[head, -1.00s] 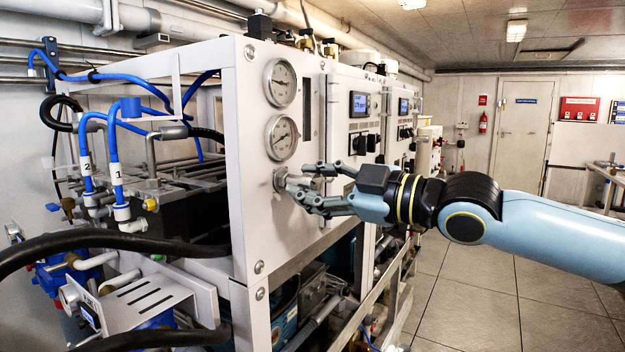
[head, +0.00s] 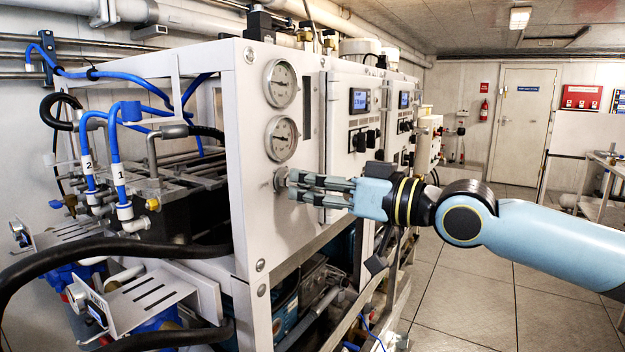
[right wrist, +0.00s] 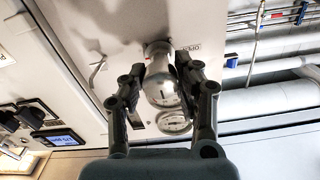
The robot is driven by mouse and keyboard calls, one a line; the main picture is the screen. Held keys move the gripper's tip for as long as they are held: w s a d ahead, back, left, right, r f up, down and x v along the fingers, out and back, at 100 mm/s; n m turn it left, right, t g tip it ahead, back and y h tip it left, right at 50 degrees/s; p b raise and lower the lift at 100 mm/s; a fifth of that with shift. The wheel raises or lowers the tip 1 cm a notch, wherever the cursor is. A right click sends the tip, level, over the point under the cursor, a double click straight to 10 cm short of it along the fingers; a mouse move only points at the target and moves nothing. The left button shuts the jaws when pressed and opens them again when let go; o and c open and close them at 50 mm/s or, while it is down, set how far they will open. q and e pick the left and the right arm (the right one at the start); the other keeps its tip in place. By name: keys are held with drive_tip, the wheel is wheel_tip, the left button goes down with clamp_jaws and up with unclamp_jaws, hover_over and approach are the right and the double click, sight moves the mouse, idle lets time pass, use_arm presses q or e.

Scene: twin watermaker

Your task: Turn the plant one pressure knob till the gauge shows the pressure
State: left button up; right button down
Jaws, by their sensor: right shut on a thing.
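The plant's pressure knob (head: 281,179) is a silvery round knob on the white front panel, below two dial gauges. The lower gauge (head: 281,138) has a white face and a dark needle near horizontal; its numbers are too small to read. The upper gauge (head: 281,83) sits above it. My right gripper (head: 293,185) reaches the knob from the right. In the right wrist view its fingers (right wrist: 160,88) are shut on either side of the silvery knob (right wrist: 160,72), and a gauge (right wrist: 173,122) shows behind. My left gripper is not in view.
A second panel with a lit display (head: 360,101) and black switches stands right of the gauges. Blue hoses (head: 115,150) and thick black hoses (head: 120,244) run at the left. The tiled floor (head: 465,290) at the right is clear.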

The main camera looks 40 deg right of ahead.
drive_tip(key=shift+f+m+p, duration=0.1)
drive_tip(key=shift+m+p, duration=0.35)
drive_tip(key=shift+m, duration=1.65)
drive_tip(key=c, duration=0.9)
unclamp_jaws()
drive_tip(key=shift+r, duration=5.05)
